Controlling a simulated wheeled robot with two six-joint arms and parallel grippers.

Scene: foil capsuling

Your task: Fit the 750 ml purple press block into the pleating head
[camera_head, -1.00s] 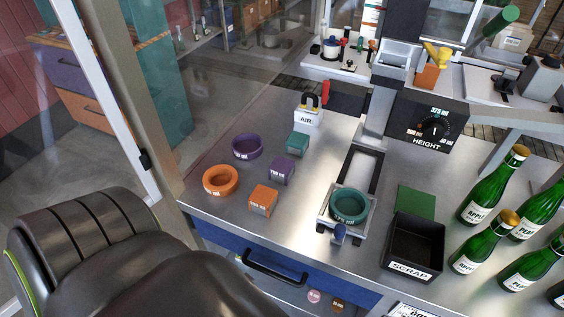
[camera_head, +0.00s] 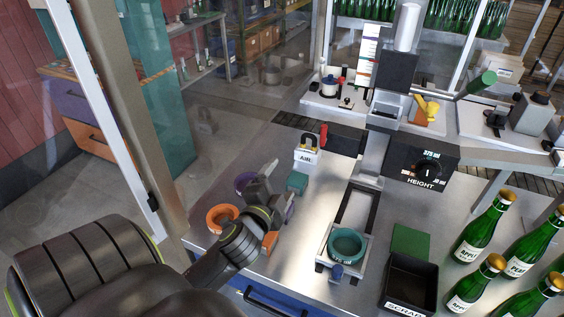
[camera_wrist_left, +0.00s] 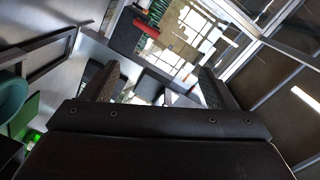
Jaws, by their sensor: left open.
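The purple press block (camera_head: 290,207) stands on the steel bench, mostly hidden behind my left gripper; only a purple sliver shows at its right side. My left gripper (camera_head: 272,187) is over the blocks and rings, open, with nothing seen between its fingers. In the left wrist view its two fingers (camera_wrist_left: 158,86) are apart and the block is not seen. What looks like the pleating head is the dark head (camera_head: 396,72) on the press at the back, above the height dial (camera_head: 427,167). My right gripper is not in view.
Near my left gripper are a purple ring (camera_head: 243,182), an orange ring (camera_head: 221,218), an orange block (camera_head: 270,242) and a teal block (camera_head: 297,182). A teal ring (camera_head: 347,244) sits in the press's slide. A scrap bin (camera_head: 411,282) and green bottles (camera_head: 482,235) stand at right.

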